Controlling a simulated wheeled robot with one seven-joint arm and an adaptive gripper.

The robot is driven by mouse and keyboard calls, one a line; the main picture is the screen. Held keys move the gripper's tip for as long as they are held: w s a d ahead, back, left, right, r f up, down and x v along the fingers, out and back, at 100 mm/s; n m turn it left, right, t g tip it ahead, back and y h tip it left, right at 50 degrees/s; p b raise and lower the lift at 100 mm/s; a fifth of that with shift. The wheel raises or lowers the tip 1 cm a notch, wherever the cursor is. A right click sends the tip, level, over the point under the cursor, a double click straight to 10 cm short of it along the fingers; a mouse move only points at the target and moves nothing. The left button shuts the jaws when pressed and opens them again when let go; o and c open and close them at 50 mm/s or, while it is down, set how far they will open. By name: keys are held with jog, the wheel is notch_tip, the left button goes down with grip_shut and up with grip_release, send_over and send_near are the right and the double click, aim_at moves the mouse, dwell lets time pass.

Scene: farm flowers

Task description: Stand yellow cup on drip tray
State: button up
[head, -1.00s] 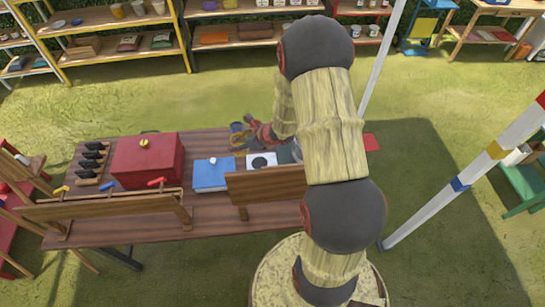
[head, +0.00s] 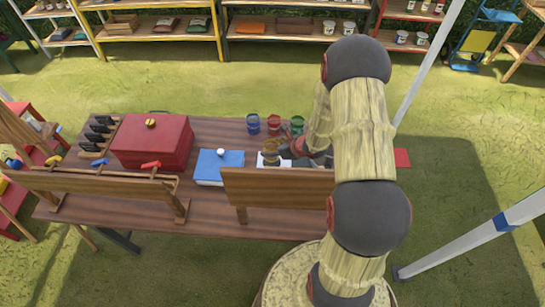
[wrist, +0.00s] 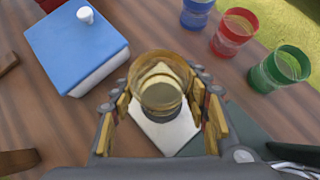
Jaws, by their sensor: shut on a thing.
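The yellow cup (wrist: 160,85) is upright between the fingers of my gripper (wrist: 163,100), which is shut on it. In the head view the cup (head: 270,148) shows at the end of my arm, above or on a white square (head: 262,160) that looks like the drip tray. The wrist view shows the white square (wrist: 168,135) directly under the cup, its middle hidden by the cup. I cannot tell whether the cup touches it. My gripper (head: 283,150) is partly hidden by my arm in the head view.
Blue (head: 253,123), red (head: 274,124) and green (head: 297,124) cups stand behind. A blue box (head: 212,170) with a white knob is left of the white square, and a red box (head: 150,145) is farther left. A wooden board (head: 275,187) stands along the near edge.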

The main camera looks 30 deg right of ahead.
jog(key=shift+f+b, duration=0.3)
jog(key=shift+f, duration=1.8)
jog(key=shift+f, duration=0.15)
jog(key=o, duration=1.2)
jog(key=shift+o, duration=0.2)
jog(key=shift+s+r, duration=0.15)
jog(key=shift+r, duration=0.25)
jog(key=p+v, duration=0.1)
jog(key=v, duration=1)
jog(key=shift+s+p, duration=0.25)
jog(key=shift+p, duration=0.05)
jog(key=shift+w+r, duration=0.1)
jog(key=shift+r, duration=0.05)
